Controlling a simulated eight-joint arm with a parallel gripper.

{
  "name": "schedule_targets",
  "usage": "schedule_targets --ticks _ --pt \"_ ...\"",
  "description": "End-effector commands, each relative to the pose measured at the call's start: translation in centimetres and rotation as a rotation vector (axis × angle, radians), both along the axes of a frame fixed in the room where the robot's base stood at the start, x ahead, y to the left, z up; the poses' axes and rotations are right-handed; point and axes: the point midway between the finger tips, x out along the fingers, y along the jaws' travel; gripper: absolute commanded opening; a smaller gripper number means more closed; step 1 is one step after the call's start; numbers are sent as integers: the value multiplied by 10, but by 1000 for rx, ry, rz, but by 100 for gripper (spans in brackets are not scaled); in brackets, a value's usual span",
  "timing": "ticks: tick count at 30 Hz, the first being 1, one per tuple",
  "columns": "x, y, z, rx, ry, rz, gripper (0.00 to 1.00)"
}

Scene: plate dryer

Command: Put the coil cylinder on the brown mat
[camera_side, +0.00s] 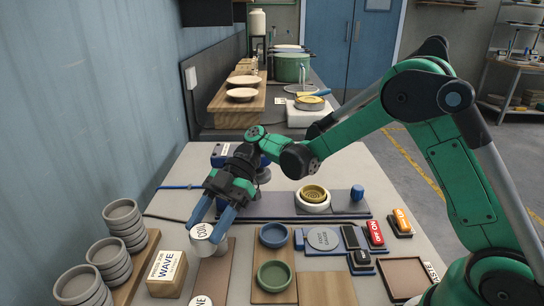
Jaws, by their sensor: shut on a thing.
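The coil cylinder (202,231) is white with "COIL" on its top face and is tilted. My gripper (212,219) has blue fingers pointing down and left, shut on the cylinder. They hold it over the far end of a narrow brown mat (214,272). I cannot tell whether the cylinder touches the mat. A second white cylinder (200,301), its label partly cut off by the frame edge, is at the near end of this mat.
A wooden block labelled "WAVE" (167,274) stands close on the left, beside stacked grey bowls (115,254). On the right, a brown board (258,288) carries a blue bowl (273,235) and a green bowl (274,276). Red (375,233) and orange (402,221) switches lie farther right.

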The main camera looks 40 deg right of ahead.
Motion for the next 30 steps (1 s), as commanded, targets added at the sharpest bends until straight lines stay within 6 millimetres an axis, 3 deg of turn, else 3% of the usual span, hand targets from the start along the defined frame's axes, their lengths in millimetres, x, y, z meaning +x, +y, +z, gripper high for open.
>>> schedule_targets --ticks 18,30 --pt "0 0 -61 0 0 0 0" --pt "0 0 -74 0 0 0 0"
